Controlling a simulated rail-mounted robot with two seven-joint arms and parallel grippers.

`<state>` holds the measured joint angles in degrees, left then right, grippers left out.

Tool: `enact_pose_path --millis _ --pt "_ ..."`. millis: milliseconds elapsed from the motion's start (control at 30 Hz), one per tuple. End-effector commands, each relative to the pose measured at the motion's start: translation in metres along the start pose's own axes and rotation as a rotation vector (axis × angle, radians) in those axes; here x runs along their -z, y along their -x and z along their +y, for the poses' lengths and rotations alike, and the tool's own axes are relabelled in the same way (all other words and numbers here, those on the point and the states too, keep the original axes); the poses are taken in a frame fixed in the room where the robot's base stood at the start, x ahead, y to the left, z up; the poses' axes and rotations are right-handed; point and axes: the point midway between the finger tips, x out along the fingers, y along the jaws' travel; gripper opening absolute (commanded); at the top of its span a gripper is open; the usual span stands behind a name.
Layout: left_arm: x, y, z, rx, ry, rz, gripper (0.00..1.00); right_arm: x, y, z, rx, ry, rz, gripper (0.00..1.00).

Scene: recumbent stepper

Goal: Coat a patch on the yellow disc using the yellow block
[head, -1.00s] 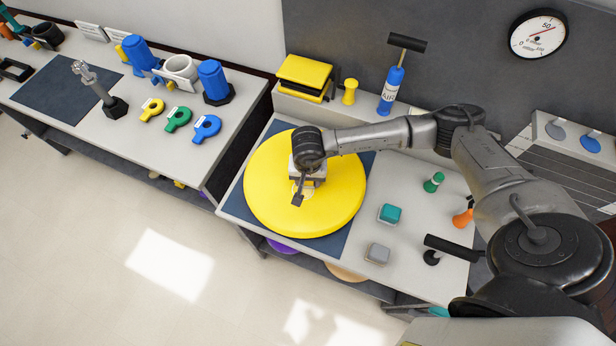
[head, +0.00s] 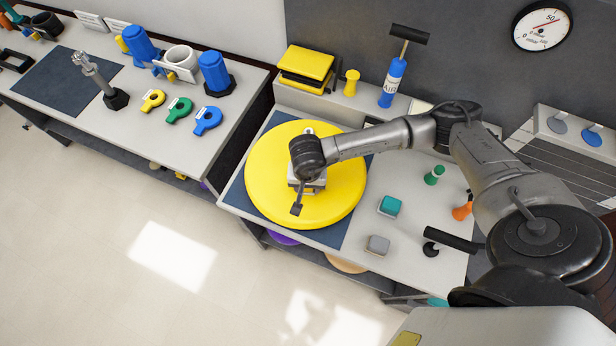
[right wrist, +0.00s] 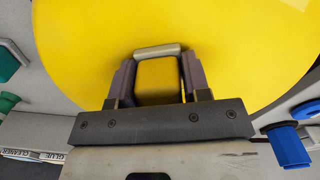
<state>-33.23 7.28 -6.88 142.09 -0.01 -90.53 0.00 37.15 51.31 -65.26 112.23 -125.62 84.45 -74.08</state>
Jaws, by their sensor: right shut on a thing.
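The large round yellow disc (head: 345,200) lies flat on a dark blue mat on the bench. My right gripper (head: 306,183) is over the middle of the disc, pointing down; its fingertips are hidden from the head view by my wrist. In the right wrist view the gripper (right wrist: 153,78) is shut on the yellow block (right wrist: 157,82), which has a pale edge. The block is at or very close to the disc's face; whether they touch is unclear. A small pale spot shows on the disc just behind my wrist. My left gripper is not in view.
A teal block (head: 390,206) and a grey block (head: 377,244) sit right of the disc. Green (head: 434,175) and orange (head: 462,211) knobbed items stand farther right. A blue pump (head: 393,83) and yellow box (head: 305,66) stand on the back ledge. The left bench holds blue cylinders.

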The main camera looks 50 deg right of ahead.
Motion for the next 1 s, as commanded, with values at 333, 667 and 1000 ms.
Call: enact_pose_path --millis 333,667,1000 --pt "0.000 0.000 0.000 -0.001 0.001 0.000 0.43 -0.008 -0.001 0.000 -0.001 0.000 0.000 0.18" --pt "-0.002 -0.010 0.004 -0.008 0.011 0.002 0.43 0.010 -0.002 0.001 -0.001 -0.003 0.004 0.18" --pt "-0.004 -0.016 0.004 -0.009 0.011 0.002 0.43 0.026 -0.001 0.001 -0.001 -0.002 0.002 0.18"
